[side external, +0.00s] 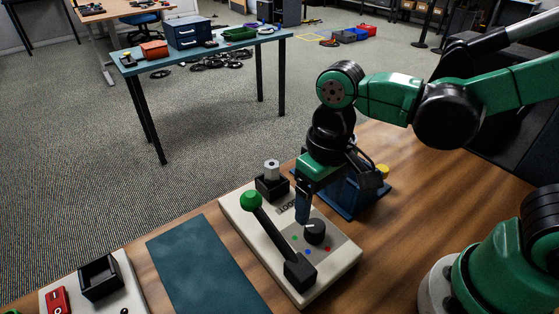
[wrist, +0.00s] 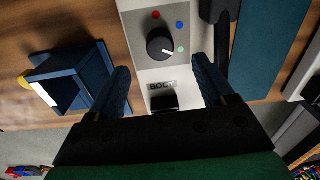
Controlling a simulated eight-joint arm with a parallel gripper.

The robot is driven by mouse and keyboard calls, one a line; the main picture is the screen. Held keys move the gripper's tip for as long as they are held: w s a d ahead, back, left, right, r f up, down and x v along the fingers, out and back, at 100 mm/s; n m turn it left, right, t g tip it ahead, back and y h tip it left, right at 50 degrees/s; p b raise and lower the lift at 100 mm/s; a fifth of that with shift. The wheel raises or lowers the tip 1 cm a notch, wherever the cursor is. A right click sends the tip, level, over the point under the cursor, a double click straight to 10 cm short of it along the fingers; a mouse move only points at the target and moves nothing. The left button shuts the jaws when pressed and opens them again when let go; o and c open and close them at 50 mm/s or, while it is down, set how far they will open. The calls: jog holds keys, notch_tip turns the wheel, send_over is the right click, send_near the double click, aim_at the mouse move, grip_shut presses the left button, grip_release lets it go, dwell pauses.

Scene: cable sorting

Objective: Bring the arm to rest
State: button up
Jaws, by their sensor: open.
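My gripper (side external: 303,207) points down over the pale control box (side external: 345,262) on the wooden bench. In the wrist view its two blue fingers (wrist: 160,66) stand well apart, with nothing held between them. Between them show the box's face, its black dial (wrist: 160,45) and a black socket (wrist: 164,103), part of which is hidden by my gripper. In the side view the dial (side external: 315,231) is just right of and below the fingertips. Whether the fingertips touch the box cannot be told.
A lever with a green knob (side external: 251,201) rises from the box. A metal hex piece (side external: 271,168) stands in the black socket. A blue holder (side external: 347,196) stands close behind my gripper. A dark mat (side external: 205,265) lies left of the box, clear on top.

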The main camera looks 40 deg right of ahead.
jog(key=w+d+r+t, duration=0.1)
jog(key=d+t, duration=0.1)
jog(key=d, duration=0.1)
jog(key=w+d+r+t, duration=0.1)
jog(key=d+r+t, duration=0.1)
jog(key=d, duration=0.1)
jog(key=w+d+r+t, duration=0.1)
jog(key=d+t, duration=0.2)
jog(key=shift+d+r+m, duration=0.3)
jog(key=shift+r, duration=0.1)
